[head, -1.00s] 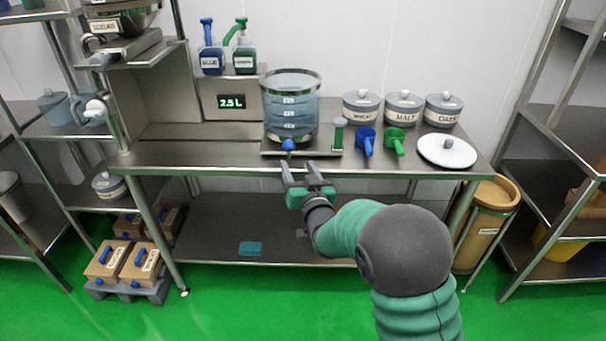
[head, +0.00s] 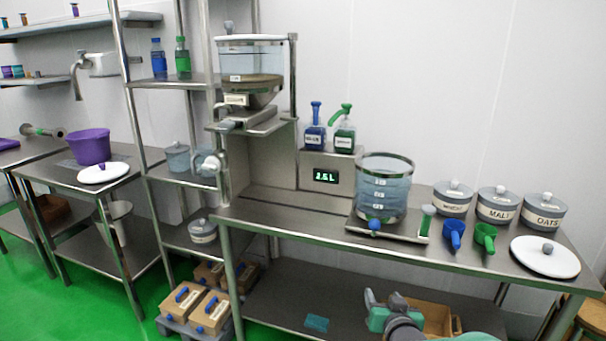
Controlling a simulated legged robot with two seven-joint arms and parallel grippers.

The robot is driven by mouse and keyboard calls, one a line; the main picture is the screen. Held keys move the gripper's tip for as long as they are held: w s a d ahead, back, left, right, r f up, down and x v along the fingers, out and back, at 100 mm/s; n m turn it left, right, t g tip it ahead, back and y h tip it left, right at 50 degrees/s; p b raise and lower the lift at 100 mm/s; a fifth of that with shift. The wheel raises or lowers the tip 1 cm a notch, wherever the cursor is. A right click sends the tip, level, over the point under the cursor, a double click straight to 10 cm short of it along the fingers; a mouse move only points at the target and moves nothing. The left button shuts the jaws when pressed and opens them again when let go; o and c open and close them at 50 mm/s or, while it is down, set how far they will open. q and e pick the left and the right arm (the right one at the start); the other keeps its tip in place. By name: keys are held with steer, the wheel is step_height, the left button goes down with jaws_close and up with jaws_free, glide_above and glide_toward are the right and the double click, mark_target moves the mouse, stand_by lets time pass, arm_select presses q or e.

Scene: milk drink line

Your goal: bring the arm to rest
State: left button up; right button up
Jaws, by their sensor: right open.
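My right gripper (head: 383,299) shows at the bottom of the head view, right of centre, in front of the steel table (head: 300,222). It appears lower than the table top, with the lower shelf behind it. Its jaws are open and I see nothing between them. Most of my right arm is cut off by the bottom edge. My left gripper is not in view.
On the table stand a clear measuring vessel (head: 384,188), blue (head: 454,234) and green (head: 485,237) scoops, a white lid (head: 545,256) and labelled canisters (head: 496,204). A wooden crate (head: 437,318) is behind my gripper. Boxes (head: 208,312) sit lower left.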

steer(key=s+a+f+n+g, duration=0.1)
steer(key=s+f+g, duration=0.3)
steer(key=s, duration=0.6)
steer(key=s+a+f+n+g+y, duration=0.15)
steer(key=s+f+g, duration=0.25)
steer(key=s, duration=0.6)
steer(key=s+a+f+g, duration=0.2)
steer(key=s+f+g, duration=0.15)
steer(key=s, duration=0.65)
step_height(320, 180, up, 18)
steer(key=w+p, duration=0.1)
steer(key=p, duration=1.8)
steer(key=shift+d, duration=0.25)
steer(key=shift+r, duration=0.1)
